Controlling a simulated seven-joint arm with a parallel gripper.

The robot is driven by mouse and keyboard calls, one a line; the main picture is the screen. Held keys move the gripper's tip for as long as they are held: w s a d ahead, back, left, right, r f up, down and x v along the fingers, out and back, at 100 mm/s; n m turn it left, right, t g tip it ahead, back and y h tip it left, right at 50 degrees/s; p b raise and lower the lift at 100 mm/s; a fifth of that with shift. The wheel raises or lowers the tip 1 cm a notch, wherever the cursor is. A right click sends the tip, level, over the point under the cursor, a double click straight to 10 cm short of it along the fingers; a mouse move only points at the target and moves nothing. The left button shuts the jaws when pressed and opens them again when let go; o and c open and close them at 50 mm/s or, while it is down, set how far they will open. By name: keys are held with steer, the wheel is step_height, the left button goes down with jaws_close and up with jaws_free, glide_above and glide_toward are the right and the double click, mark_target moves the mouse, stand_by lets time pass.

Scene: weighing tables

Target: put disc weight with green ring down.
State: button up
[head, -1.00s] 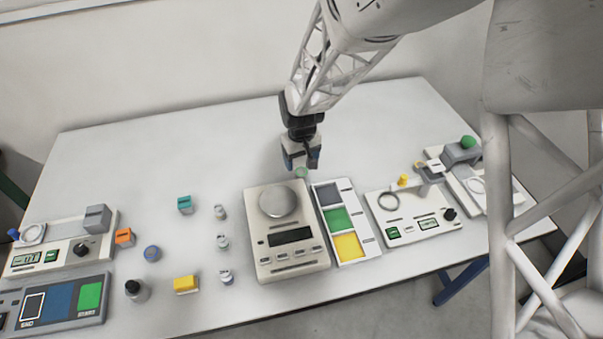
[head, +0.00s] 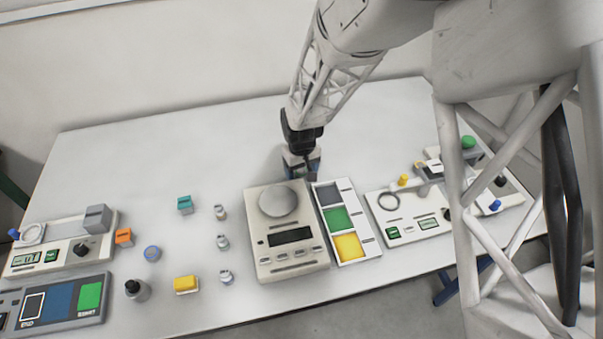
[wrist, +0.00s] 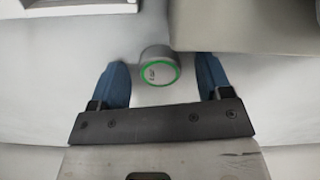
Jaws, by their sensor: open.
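The disc weight with green ring (wrist: 158,70) shows in the wrist view as a grey disc with a bright green ring on its face. It lies on the table in the gap between my two blue fingers, with space on both sides. My gripper (head: 301,174) is open and low over the table, just behind the scale. In the head view my gripper hides the disc.
The scale (head: 262,262) with a round pan stands just in front of my gripper. A tray (head: 349,187) with grey, green and yellow fields is beside it on the right. Small weights and coloured blocks stand to the left. The table behind is clear.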

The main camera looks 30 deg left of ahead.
mark_target(302, 171)
stand_by(0.4)
steer(key=c, duration=1.2)
steer(key=shift+r, duration=0.15)
steer(key=shift+r, duration=4.9)
steer(key=shift+w, duration=0.1)
